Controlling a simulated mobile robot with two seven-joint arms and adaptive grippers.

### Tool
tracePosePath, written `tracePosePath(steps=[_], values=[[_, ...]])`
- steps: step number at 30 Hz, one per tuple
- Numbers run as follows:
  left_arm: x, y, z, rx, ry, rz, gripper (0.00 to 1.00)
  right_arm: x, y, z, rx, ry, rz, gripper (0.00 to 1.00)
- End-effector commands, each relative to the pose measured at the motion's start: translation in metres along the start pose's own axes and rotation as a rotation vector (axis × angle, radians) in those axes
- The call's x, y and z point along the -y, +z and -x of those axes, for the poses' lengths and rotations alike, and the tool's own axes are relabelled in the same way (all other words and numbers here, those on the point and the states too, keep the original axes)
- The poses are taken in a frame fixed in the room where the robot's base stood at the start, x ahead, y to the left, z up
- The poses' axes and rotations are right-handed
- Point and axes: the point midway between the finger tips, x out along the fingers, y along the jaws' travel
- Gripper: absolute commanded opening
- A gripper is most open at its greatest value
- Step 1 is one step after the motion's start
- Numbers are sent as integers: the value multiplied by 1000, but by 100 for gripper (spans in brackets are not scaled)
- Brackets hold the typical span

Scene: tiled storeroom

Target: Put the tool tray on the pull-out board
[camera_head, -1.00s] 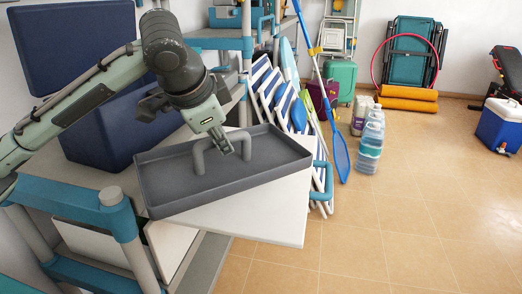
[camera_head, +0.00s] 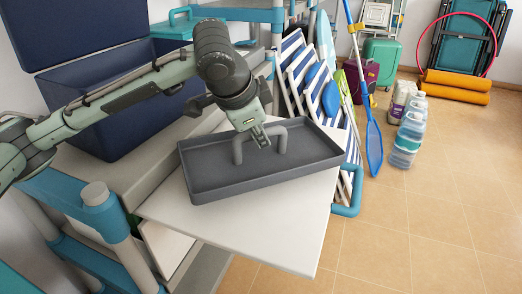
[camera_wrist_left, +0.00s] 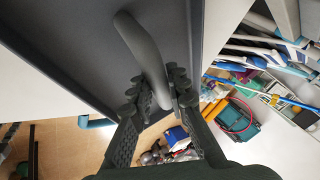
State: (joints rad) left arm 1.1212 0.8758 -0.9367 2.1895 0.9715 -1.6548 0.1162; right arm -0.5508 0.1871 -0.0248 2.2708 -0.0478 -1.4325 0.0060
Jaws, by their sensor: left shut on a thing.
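The tool tray (camera_head: 215,183) is a dark grey, shallow, empty rectangular tray with a grey arched handle (camera_head: 238,150). My left gripper (camera_head: 262,140) is shut on the handle from above; the wrist view also shows its fingers (camera_wrist_left: 160,92) around the handle (camera_wrist_left: 146,48). The tray looks about level over the back and right part of the white pull-out board (camera_head: 240,235). Its right end reaches about the board's right edge. I cannot tell whether its underside touches the board. The board's front left part is bare. My right gripper is not in view.
A blue open box (camera_head: 110,110) stands on the shelf at left. A teal and grey rack post (camera_head: 105,215) is close to the board's left side. Striped folding chairs (camera_head: 305,75) and a blue net (camera_head: 373,145) stand behind and right.

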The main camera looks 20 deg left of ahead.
Motion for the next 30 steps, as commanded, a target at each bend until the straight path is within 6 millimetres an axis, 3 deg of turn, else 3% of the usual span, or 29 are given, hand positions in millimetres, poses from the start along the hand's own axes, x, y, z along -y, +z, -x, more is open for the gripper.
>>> tracePosePath(steps=[7, 14, 15, 19, 30], values=[[-14, 12, -26, 2, 1, 0, 0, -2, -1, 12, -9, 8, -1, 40], [-15, 13, -30, -1, -1, 0, 0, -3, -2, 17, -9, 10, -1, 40], [-16, 13, -30, 1, 0, -1, 19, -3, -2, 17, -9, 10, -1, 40], [-16, 13, -30, 0, 0, 0, 35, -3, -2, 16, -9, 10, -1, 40], [-15, 12, -26, -1, 0, 0, 37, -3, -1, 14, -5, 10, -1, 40]])
